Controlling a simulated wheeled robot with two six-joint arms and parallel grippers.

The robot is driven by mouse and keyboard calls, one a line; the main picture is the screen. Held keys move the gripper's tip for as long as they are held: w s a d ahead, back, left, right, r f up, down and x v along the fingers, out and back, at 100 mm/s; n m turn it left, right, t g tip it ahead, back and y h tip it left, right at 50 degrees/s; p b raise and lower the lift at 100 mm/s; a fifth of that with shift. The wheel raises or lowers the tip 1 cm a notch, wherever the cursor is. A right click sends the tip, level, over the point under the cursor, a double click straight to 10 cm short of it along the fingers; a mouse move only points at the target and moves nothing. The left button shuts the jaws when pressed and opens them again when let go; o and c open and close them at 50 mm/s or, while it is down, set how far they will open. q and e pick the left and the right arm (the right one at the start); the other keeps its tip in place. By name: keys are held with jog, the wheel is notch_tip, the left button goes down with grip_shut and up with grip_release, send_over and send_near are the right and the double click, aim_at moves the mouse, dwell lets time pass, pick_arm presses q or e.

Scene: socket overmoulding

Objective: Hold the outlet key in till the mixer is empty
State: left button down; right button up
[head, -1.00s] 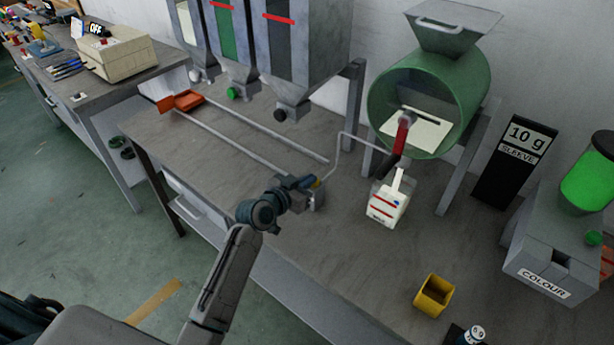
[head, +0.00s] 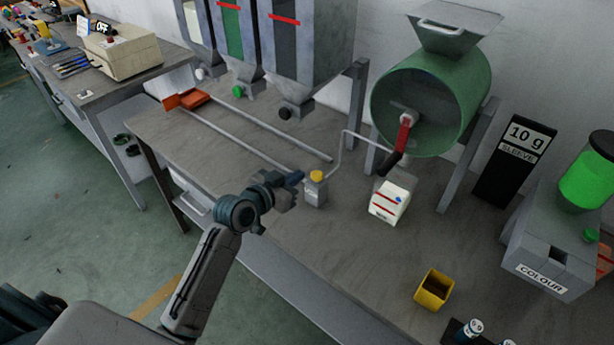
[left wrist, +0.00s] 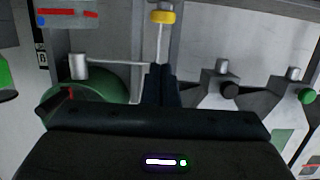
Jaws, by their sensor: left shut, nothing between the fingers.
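The outlet key is a yellow cap (head: 316,175) on a small grey post, joined to the mixer by a thin bent pipe. It also shows at the top of the left wrist view (left wrist: 162,17). My left gripper (head: 297,179) is shut and empty just left of the key, apparently apart from it. Its dark fingertips (left wrist: 160,72) point toward the key in the wrist view. The mixer (head: 450,82) is a green drum with a red-handled arm; no white material shows inside. A white box with red stripes (head: 390,202) stands below its outlet. My right gripper is out of view.
A yellow cup (head: 434,290) stands near the front edge. A black "10 g sleeve" sign (head: 512,160) and a grey colour unit (head: 548,255) are at right. Hoppers (head: 305,55) stand behind, with two rails (head: 250,125) across the bench.

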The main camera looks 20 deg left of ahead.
pick_arm(q)
jog(key=shift+v, duration=1.6)
jog(key=shift+r, duration=0.15)
